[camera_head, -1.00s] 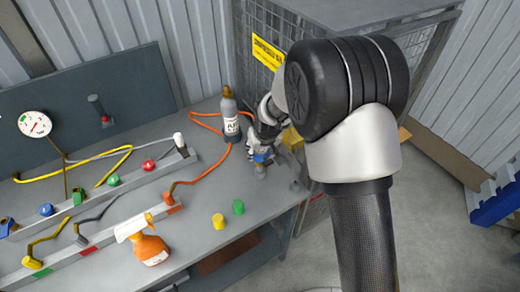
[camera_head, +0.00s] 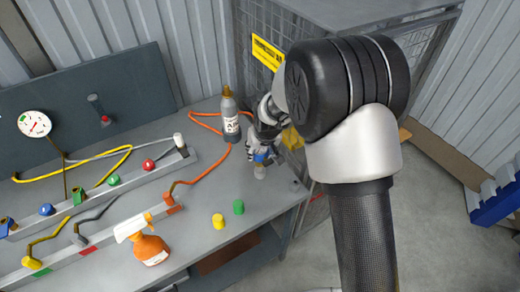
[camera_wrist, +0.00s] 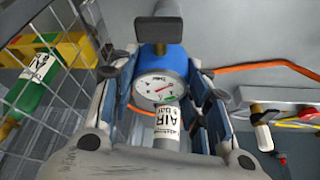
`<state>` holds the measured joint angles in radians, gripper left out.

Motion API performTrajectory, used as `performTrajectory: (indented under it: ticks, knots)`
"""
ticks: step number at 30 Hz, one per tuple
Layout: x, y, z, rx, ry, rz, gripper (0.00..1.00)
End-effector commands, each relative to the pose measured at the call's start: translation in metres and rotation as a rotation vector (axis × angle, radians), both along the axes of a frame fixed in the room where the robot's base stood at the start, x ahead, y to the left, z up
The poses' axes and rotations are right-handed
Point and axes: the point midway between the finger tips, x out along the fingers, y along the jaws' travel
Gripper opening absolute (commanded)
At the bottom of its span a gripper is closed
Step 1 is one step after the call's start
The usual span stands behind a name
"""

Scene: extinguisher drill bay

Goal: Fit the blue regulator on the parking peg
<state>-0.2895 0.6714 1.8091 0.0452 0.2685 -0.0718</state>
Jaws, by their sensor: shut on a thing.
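The blue regulator (camera_wrist: 162,62) is between my gripper's fingers (camera_wrist: 160,95) in the wrist view, with a white round gauge facing the camera and a dark bar at its top. My gripper is shut on it. A white AIR label shows just below the gauge. In the head view my gripper (camera_head: 262,145) is low over the right end of the bench, and a bit of blue regulator (camera_head: 261,158) shows under it. A grey upright part is right below the blue. I cannot tell whether it is the parking peg or part of the regulator, nor whether they touch.
Yellow (camera_head: 218,221) and green (camera_head: 238,207) caps and an orange spray bottle (camera_head: 150,247) are in front. A mesh cage (camera_head: 275,60) stands close behind.

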Motion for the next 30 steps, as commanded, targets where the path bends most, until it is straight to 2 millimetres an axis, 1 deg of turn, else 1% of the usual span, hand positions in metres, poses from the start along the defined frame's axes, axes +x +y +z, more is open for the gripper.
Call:
performTrajectory:
  ticks: [8,30]
  knots:
    - [0.001,0.0,-0.002,0.001,-0.002,0.0,0.18]
    - [0.001,0.0,-0.023,0.001,-0.002,0.0,0.18]
